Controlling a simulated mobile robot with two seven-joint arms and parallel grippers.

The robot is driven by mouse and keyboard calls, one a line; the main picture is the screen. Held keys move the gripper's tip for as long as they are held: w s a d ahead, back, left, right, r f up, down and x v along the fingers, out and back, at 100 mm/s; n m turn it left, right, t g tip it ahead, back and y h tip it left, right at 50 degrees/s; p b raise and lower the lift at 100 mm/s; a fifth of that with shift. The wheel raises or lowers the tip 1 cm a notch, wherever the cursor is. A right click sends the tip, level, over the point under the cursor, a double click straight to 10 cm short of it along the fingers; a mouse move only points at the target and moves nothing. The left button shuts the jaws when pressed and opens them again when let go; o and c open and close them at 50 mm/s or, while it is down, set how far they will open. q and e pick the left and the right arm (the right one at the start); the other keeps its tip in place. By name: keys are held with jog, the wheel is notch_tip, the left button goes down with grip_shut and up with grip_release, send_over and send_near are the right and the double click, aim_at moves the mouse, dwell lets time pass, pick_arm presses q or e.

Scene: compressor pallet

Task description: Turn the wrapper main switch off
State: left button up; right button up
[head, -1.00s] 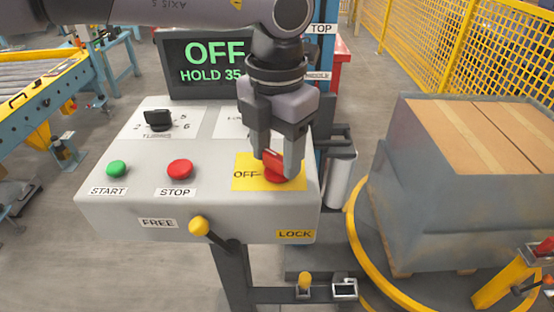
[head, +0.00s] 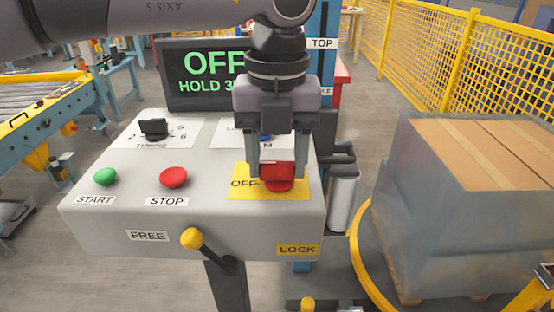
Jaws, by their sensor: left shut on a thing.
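The red main switch (head: 278,177) sits on a yellow plate (head: 242,192) at the right front of the grey control panel (head: 120,212). Its handle now lies across, in line with the OFF label (head: 243,183). My left gripper (head: 277,172) reaches down from above and is shut on the red switch, one finger at each side. The display (head: 210,75) behind the panel reads OFF and HOLD, with a number partly hidden by my gripper. My right gripper is not in view.
The panel also has a green START button (head: 105,177), a red STOP button (head: 173,177), a black turns knob (head: 153,128) and a yellow-knobbed lever (head: 192,238). A wrapped pallet load (head: 450,220) stands on the right. A roller conveyor (head: 45,105) is at left.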

aim_at(277, 162)
pick_arm(q)
jog(key=shift+w+r, duration=0.1)
jog(key=shift+r, duration=0.05)
dwell(0.3)
jog(key=o, duration=1)
jog(key=shift+o, duration=0.2)
notch_tip(277, 162, up, 6)
jog(key=shift+r+p, duration=0.1)
jog(key=shift+p, duration=0.2)
jog(key=shift+r, duration=0.45)
